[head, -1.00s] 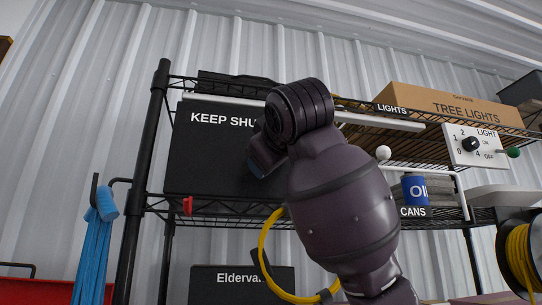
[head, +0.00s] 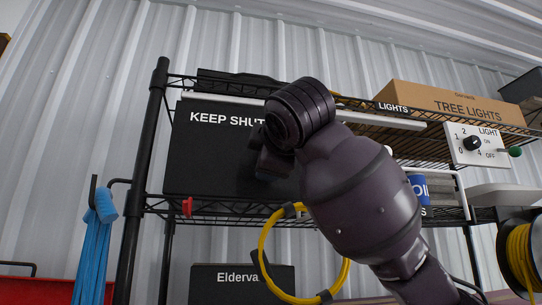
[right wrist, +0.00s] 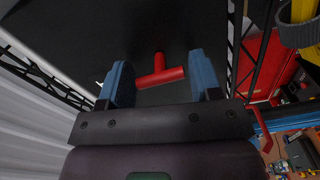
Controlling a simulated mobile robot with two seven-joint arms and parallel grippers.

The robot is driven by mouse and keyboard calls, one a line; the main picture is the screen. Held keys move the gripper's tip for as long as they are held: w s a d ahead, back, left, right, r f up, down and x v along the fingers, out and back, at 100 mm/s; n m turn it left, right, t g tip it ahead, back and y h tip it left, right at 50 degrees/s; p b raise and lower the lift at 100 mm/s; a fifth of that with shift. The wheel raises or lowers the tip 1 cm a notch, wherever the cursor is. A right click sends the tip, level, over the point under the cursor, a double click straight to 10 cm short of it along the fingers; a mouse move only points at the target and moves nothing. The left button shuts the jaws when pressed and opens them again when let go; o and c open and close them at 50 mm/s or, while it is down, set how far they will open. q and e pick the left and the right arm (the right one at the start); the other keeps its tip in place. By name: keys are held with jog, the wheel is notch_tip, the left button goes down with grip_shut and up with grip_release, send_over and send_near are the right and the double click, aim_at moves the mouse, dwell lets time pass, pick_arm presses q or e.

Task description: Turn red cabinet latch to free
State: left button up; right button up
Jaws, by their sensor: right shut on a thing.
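The black cabinet (head: 215,155) marked "KEEP SHUT" stands on the wire shelf in the head view. In the right wrist view its dark front fills the upper middle, and the red latch (right wrist: 163,76) on it looks T-shaped, with a thick bar and a shorter stem. In the head view my right gripper (head: 272,165) is mostly hidden behind my arm, which also hides the latch. My left gripper is not in view.
A small red piece (head: 187,207) hangs at the shelf edge below the cabinet. A yellow cable loop (head: 265,255) hangs beside my arm. A light switch box (head: 475,145), a blue can (head: 419,187) and a cable reel (head: 520,255) are at right. Blue cloth (head: 95,245) hangs at left.

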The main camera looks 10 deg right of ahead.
jog(key=shift+r, duration=0.25)
jog(key=o, duration=0.8)
jog(key=shift+f, duration=0.15)
jog(key=s+b, duration=0.2)
jog(key=s, duration=0.8)
jog(key=shift+s+b, duration=0.4)
